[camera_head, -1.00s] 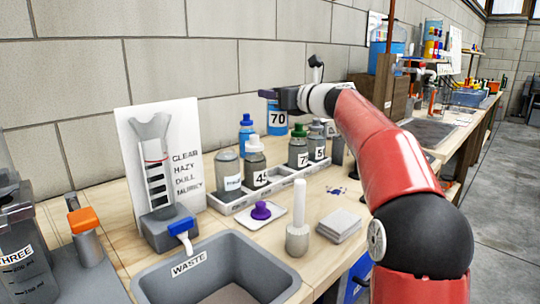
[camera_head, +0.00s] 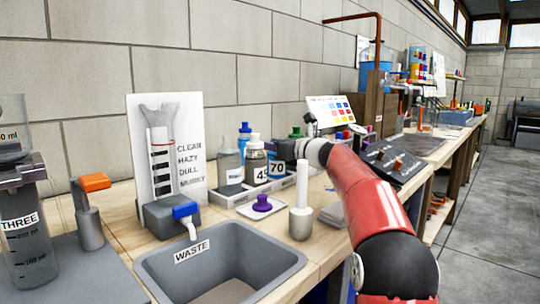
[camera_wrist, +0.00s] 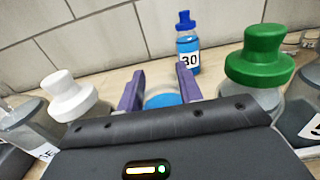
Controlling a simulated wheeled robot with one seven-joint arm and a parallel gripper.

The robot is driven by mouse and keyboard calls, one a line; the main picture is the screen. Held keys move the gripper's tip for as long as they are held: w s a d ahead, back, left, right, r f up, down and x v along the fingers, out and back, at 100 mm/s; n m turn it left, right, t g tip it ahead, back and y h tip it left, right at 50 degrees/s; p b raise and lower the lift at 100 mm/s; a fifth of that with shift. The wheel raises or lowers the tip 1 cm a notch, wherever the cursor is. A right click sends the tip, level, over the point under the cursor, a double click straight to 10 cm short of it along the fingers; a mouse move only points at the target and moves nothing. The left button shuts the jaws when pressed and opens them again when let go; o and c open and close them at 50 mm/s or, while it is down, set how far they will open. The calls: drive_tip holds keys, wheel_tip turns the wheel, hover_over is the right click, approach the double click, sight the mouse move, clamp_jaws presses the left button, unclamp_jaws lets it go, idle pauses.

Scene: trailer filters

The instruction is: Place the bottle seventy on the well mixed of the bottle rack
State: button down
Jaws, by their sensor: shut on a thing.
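My gripper (camera_wrist: 161,92) is shut on bottle seventy, whose blue top (camera_wrist: 163,99) shows between the purple jaws in the wrist view. In the head view, the 70 label (camera_head: 277,169) shows low at the bottle rack (camera_head: 240,198), beside a white-capped bottle (camera_head: 256,160). The wrist view has that white cap (camera_wrist: 70,95) on the left and a green-capped bottle (camera_wrist: 262,55) on the right. I cannot tell whether bottle seventy touches the rack floor. The slot wording below it is not readable.
A blue-capped bottle marked 30 (camera_wrist: 188,45) stands behind the rack. In front are a purple cap (camera_head: 262,203) on a white tile and a grey pestle-like tool (camera_head: 300,212). The waste sink (camera_head: 215,262) is at the front, with a turbidity card (camera_head: 186,130) behind it.

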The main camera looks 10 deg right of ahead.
drive_tip(key=shift+r, duration=0.1)
drive_tip(key=c, duration=0.9)
unclamp_jaws()
drive_tip(key=shift+c, duration=0.2)
drive_tip(key=b+v, duration=0.1)
drive_tip(key=v, duration=1.1)
drive_tip(key=shift+s, duration=0.1)
